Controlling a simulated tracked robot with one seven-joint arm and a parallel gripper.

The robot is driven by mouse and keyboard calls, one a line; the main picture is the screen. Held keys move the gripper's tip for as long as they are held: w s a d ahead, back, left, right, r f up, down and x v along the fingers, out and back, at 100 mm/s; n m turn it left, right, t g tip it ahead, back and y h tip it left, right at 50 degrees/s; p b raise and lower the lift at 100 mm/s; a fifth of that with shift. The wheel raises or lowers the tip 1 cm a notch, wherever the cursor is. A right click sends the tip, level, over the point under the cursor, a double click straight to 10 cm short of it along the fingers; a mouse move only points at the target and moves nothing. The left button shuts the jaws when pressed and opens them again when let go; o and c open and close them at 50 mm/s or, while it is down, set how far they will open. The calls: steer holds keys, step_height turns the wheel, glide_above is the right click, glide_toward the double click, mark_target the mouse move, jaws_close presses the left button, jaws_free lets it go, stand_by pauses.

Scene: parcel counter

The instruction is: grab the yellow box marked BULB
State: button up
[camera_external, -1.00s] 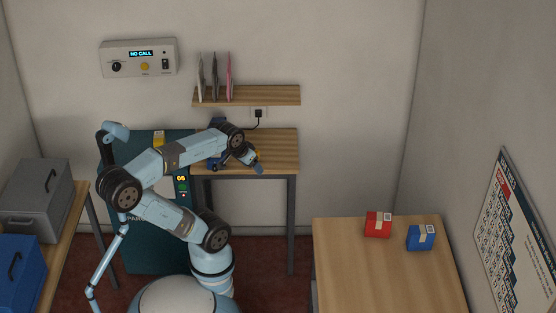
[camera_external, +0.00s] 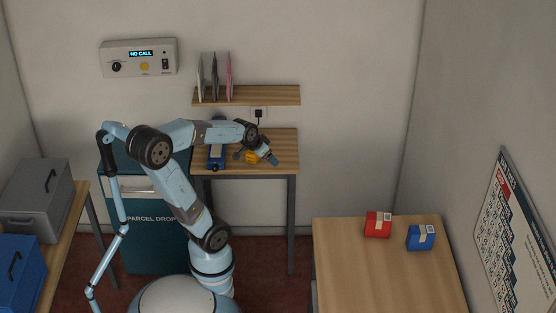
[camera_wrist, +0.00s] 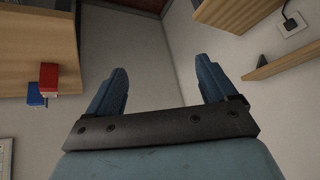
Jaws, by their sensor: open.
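A small yellow thing (camera_external: 252,157), perhaps the box, shows on the back table beside and partly behind my gripper; no BULB mark is readable at this size. My gripper (camera_external: 273,161) is over the back table, just right of the yellow thing, pointing down and right. In the wrist view my gripper (camera_wrist: 161,82) has its two blue fingers wide apart with nothing between them. No yellow box shows in the wrist view. I cannot tell whether the gripper touches the yellow thing.
A blue device (camera_external: 216,157) stands on the back table (camera_external: 287,150), under a wall shelf (camera_external: 275,95). A red box (camera_external: 378,224) and a blue box (camera_external: 420,238) sit on the right table (camera_external: 370,280), whose front is clear. The parcel drop (camera_external: 150,240) stands left.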

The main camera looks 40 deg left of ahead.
steer(key=w+a+f+m+y, duration=0.1)
steer(key=w+a+f+m, duration=0.1)
steer(key=w+a+f, duration=0.5)
steer(key=m+t+y, duration=0.5)
steer(key=m+t, duration=0.5)
steer(key=m, duration=1.8)
glide_toward(251, 155)
steer(key=w, duration=0.2)
steer(key=x, duration=0.8)
steer(key=shift+a+f, duration=0.15)
steer(key=shift+a, duration=0.25)
steer(key=shift+x, duration=2.6)
steer(key=shift+a+f, duration=0.15)
steer(key=shift+f, duration=0.05)
steer(key=shift+c, duration=0.4)
